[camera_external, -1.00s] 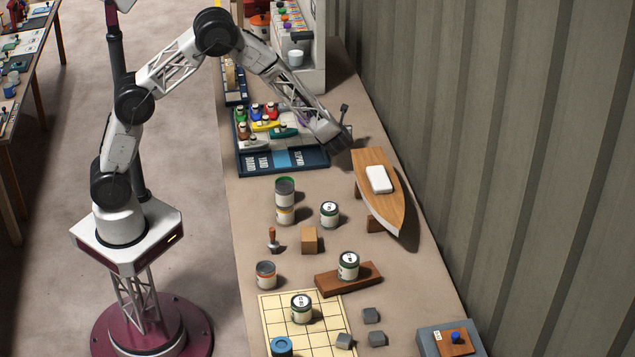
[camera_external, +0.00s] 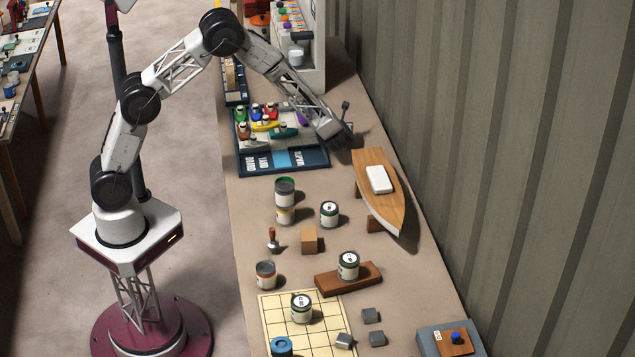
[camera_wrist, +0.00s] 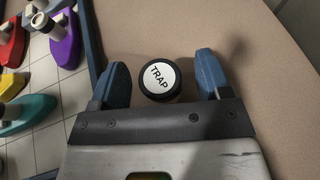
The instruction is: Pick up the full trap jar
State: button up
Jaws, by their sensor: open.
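The trap jar (camera_wrist: 160,78) shows in the wrist view from above, with a black rim and a white round lid label reading "TRAP". Its contents are hidden. My gripper (camera_wrist: 163,64) is open, with one blue finger to the left of the jar and one to the right. Gaps show between the fingers and the jar. In the external view my gripper (camera_external: 340,138) is low over the bench beside the tray's right edge, and I cannot make out the jar there.
The blue-edged tray (camera_external: 285,162) of colourful model boats lies left of my gripper. A wooden boat hull (camera_external: 393,205) on blocks stands close in front, near the wall. Several paint cans, including a green-marked one (camera_external: 329,213), stand farther forward. Bare bench shows right of the jar.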

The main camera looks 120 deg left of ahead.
dwell(0.4)
jog(key=c, duration=1)
jog(key=shift+c, duration=0.2)
jog(key=shift+r, duration=0.15)
jog(key=shift+r, duration=0.8)
jog(key=shift+d+r, duration=0.15)
jog(key=shift+r, duration=0.8)
jog(key=s+d, duration=0.2)
jog(key=d, duration=0.2)
jog(key=s+d+r, duration=0.1)
jog(key=s+d, duration=0.2)
jog(key=d, duration=0.2)
jog(key=s+d, duration=0.2)
jog(key=d, duration=0.2)
jog(key=shift+s+d+r, duration=0.15)
jog(key=shift+s+d, duration=0.2)
